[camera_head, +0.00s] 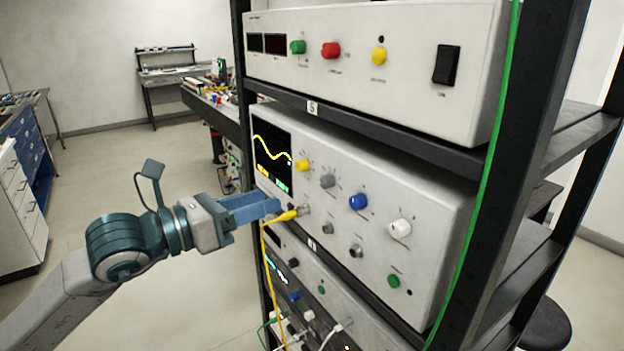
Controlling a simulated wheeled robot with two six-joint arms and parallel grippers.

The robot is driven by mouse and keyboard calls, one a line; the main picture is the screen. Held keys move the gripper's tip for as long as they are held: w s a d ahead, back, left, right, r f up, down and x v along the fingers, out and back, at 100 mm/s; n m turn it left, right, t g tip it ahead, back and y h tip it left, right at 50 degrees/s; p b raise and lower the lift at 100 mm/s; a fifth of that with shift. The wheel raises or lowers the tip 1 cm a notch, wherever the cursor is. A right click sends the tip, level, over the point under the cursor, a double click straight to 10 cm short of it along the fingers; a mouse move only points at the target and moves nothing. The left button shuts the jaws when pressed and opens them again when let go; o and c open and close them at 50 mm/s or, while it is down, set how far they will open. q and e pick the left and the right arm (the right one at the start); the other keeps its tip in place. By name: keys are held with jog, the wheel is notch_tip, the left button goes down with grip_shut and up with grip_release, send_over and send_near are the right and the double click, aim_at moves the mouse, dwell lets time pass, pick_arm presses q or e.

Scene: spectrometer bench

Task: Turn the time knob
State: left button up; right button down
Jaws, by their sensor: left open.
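The middle instrument (425,215) in the rack is a pale box with a lit screen (272,160) showing a yellow wave. Its front carries a yellow knob (302,165), a grey knob (327,181), a blue knob (358,202) and a white knob (399,228). The labels are too small to read, so I cannot tell which is the time knob. My left gripper (268,207) is open, with blue fingers pointing at the panel just below the screen. Its tips are below and left of the yellow knob, near a yellow cable plug (287,215). My right gripper is out of view.
A power unit (400,60) with coloured knobs and a black switch sits on the shelf above. Another instrument (330,300) with cables is below. A yellow cable (265,255) hangs by my left fingers. A dark rack post (510,170) stands right. Open floor lies left.

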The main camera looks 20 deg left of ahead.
aim_at(322, 183)
pick_arm(q)
jog(key=shift+p+x, duration=2.65)
jog(key=shift+x, duration=2.7)
jog(key=shift+c, duration=0.4)
grip_shut()
